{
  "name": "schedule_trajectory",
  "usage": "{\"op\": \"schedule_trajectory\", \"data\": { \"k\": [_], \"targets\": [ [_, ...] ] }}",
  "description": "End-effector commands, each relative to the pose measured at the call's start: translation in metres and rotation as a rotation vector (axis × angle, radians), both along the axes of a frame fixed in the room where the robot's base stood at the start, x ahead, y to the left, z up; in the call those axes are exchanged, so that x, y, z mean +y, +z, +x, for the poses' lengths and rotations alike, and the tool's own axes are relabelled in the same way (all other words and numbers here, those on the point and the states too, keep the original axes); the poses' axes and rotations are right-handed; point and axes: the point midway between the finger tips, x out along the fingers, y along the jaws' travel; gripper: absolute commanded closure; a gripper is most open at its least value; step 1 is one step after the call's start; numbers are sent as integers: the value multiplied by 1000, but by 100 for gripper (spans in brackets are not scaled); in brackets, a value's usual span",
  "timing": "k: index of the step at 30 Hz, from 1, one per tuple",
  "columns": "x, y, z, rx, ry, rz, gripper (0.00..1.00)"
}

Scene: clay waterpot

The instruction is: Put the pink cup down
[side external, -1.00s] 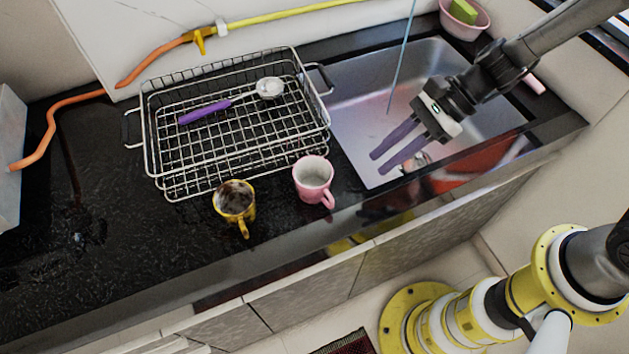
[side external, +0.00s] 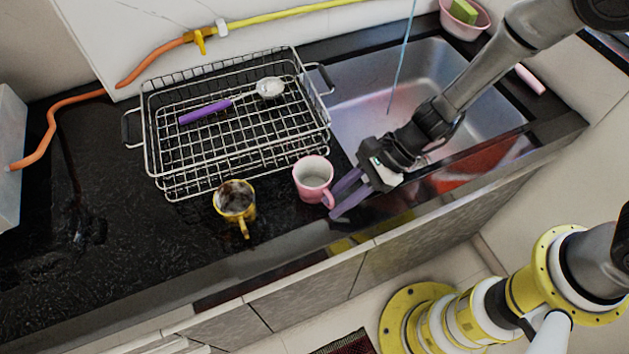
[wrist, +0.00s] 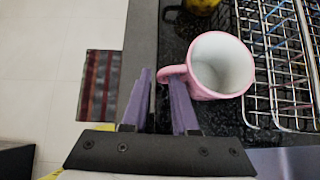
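The pink cup (side external: 313,176) stands upright on the black counter, in front of the right end of the wire rack. Its handle (side external: 328,197) points toward my gripper. My gripper (side external: 337,201) is open, its two purple fingers apart, with the tips close to the handle. In the wrist view the cup (wrist: 220,66) is right of the fingers, and its handle reaches toward the gap between the fingertips (wrist: 160,80). I cannot tell whether a finger touches the handle.
A yellow cup (side external: 234,200) with dark contents stands left of the pink cup. The wire rack (side external: 250,136) behind holds a purple-handled ladle (side external: 206,111). The sink (side external: 365,90) is to the right. The counter's front edge is close below my gripper.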

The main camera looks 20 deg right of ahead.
Motion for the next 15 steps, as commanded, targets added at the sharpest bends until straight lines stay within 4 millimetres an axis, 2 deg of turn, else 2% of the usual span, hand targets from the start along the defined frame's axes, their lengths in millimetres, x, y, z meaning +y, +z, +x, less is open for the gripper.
{"op": "schedule_trajectory", "data": {
  "k": [4,12,15],
  "targets": [
    [11,-11,0,1,1,0,73],
    [13,-13,1,-1,-1,0,73],
    [13,-13,1,-1,-1,0,89]
  ]
}}
